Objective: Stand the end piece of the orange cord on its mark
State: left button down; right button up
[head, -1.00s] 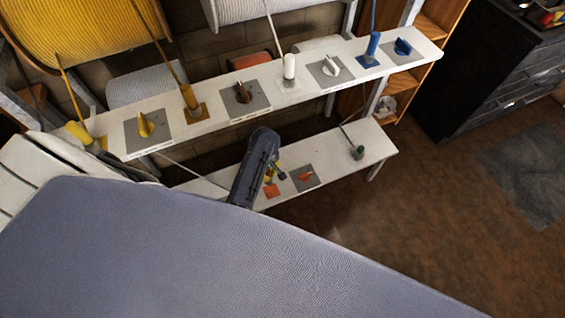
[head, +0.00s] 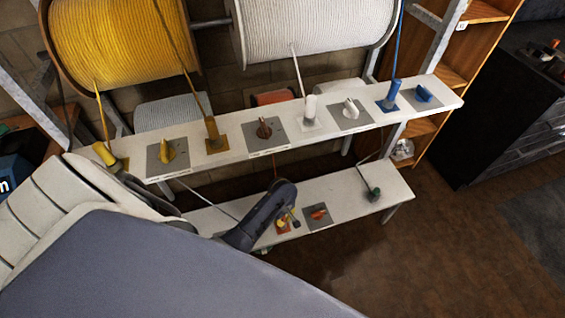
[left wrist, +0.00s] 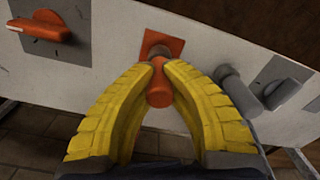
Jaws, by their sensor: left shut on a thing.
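The orange end piece (left wrist: 159,94) is held between the yellow fingers of my left gripper (left wrist: 158,78), which is shut on it. In the left wrist view its foot overlaps the orange square mark (left wrist: 174,46); I cannot tell whether it touches the mark. In the head view my left gripper (head: 288,219) is at the lower shelf, by the orange mark (head: 284,228), and partly hides the piece. The orange cord (head: 275,165) runs up behind my gripper. My right gripper is not in view.
An orange knob (head: 317,212) on a grey plate is beside the mark. A grey end piece (left wrist: 238,90) stands on its other side. The upper shelf (head: 284,139) overhangs behind with several cord ends.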

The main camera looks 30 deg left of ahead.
pick_arm(q)
jog(key=shift+f, duration=0.35)
jog(key=shift+f, duration=0.15)
jog(key=c, duration=1.5)
grip_release()
notch_tip(320, 180, up, 12)
jog(key=shift+r, duration=0.2)
